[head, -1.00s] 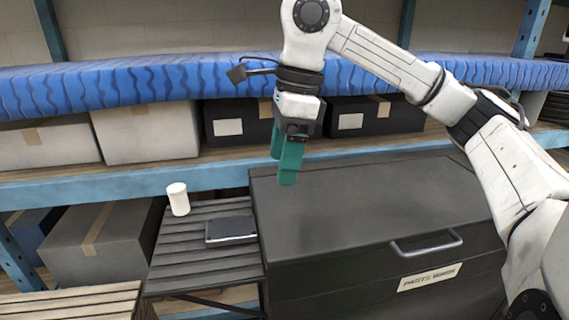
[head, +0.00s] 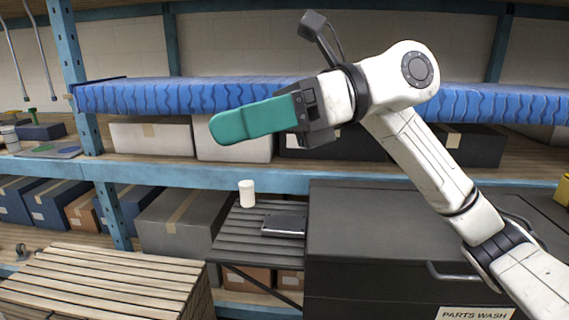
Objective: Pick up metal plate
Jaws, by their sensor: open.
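A flat dark plate with a lighter rim, likely the metal plate (head: 284,227), lies on a dark slatted side shelf (head: 240,238) beside the black parts-wash box. My gripper (head: 225,127) has teal fingers and points left, well above and a little left of the plate, touching nothing. The fingers overlap from this angle, so the gap between them is hidden. Nothing shows held at the fingertips.
A white cylinder (head: 247,193) stands at the back of the slatted shelf, close to the plate. The black parts-wash box (head: 400,225) adjoins on the right. A slatted wooden crate (head: 100,283) stands at front left. Blue shelving (head: 200,172) with boxes runs behind.

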